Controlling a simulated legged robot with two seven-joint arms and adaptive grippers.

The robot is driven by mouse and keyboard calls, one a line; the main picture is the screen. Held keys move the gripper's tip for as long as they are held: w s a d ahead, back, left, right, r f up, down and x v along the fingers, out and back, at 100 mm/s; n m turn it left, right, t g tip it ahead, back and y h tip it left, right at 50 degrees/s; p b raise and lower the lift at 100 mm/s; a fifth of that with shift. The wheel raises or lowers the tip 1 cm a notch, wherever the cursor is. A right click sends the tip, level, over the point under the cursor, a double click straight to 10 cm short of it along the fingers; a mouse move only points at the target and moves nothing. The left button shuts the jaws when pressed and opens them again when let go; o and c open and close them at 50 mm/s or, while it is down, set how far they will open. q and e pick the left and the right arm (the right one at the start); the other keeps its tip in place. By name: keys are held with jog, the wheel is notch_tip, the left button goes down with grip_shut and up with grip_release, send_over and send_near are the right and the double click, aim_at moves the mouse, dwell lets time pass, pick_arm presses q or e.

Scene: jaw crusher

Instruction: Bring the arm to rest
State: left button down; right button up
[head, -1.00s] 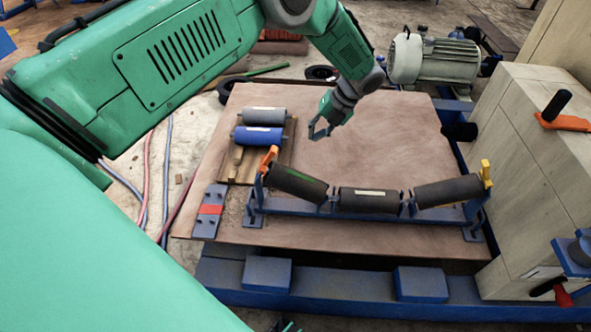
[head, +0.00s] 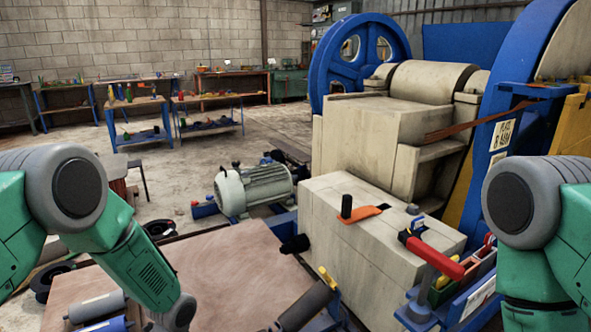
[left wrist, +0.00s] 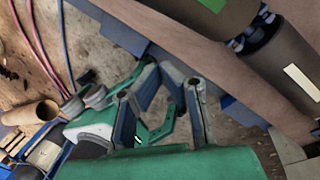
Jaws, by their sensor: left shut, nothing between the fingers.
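My left arm (head: 150,270) comes in from the left of the head view and bends down over the left part of the brown board. Its gripper is below the bottom edge there. In the left wrist view my left gripper (left wrist: 163,85) is shut and empty. It is near the board's edge, with dark rollers (left wrist: 285,55) at the upper right of that view; no contact is visible. My right arm (head: 535,230) shows at the right edge of the head view, and its gripper is out of frame.
The brown board (head: 200,265) carries rollers (head: 97,306) at its left. A grey motor (head: 253,188) stands behind it, and the beige and blue jaw crusher (head: 380,140) is at the right. Red and blue hoses (left wrist: 45,50) lie on the floor. Workbenches line the back wall.

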pick_arm(q)
jog(key=s+d+r+n+t+h+p, duration=0.1)
jog(key=s+n+p, duration=0.1)
jog(key=s+n, duration=0.5)
jog(key=s+d+r+n+h+p, duration=0.1)
jog(key=s+n, duration=0.3)
jog(key=s, duration=0.4)
jog(key=s+a+r+n+t+y+p, duration=0.1)
jog(key=s+a+r+n+p, duration=0.1)
jog(key=s+r+n, duration=0.4)
jog(key=s+a+n, duration=0.1)
jog(key=s+n, duration=0.2)
jog(key=shift+s+a+r+n+t+p, duration=0.2)
jog(key=shift+s+a+n+t+p, duration=0.1)
jog(key=shift+s+t+p, duration=0.1)
